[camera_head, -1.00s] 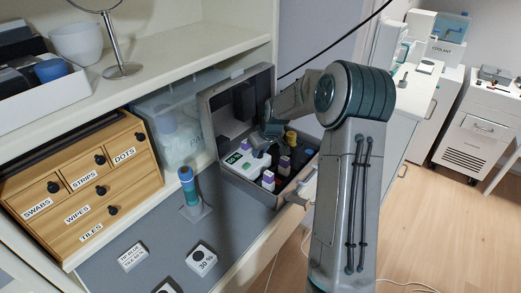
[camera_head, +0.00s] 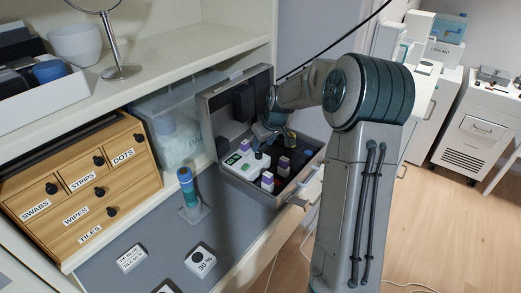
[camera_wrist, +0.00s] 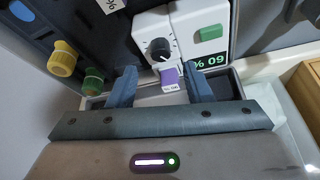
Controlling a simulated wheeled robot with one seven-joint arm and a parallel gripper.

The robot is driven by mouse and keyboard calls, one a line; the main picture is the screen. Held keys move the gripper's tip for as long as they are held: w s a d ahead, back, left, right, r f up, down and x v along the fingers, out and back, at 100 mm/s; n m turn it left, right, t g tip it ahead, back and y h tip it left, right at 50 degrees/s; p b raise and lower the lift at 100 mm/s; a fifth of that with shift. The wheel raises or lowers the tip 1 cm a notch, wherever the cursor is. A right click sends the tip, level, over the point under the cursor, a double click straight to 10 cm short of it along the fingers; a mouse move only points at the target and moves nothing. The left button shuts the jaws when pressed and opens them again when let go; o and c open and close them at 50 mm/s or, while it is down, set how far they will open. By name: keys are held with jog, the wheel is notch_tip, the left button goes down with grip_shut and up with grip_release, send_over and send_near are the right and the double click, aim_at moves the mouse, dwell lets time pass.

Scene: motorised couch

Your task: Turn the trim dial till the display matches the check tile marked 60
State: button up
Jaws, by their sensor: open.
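The trim dial (camera_wrist: 160,48) is a black knob with a pale pointer line on a white unit, which also shows in the head view (camera_head: 243,168). A purple-capped vial (camera_wrist: 170,78) shows between the fingers. In the head view my gripper (camera_head: 266,138) hangs over the open case. A check tile marked 30 % (camera_head: 202,260) lies on the grey mat; I cannot make out one marked 60.
The open grey case (camera_head: 222,108) has a raised lid and holds several vials. A blue-topped tool (camera_head: 187,184) stands in a holder on the mat. A wooden drawer box (camera_head: 85,185) is at left.

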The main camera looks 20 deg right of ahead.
jog(key=v, duration=0.8)
jog(key=shift+r, duration=0.25)
jog(key=s+a+m, duration=0.2)
jog(key=s+a, duration=0.3)
jog(key=s, duration=1)
jog(key=s+a+m+g+h, duration=0.1)
jog(key=s+a, duration=0.4)
jog(key=s, duration=1)
jog(key=shift+s+a+r+m+g+p, duration=0.15)
jog(key=shift+a+r+m+g+p, duration=0.15)
jog(key=shift+r+m+p, duration=0.15)
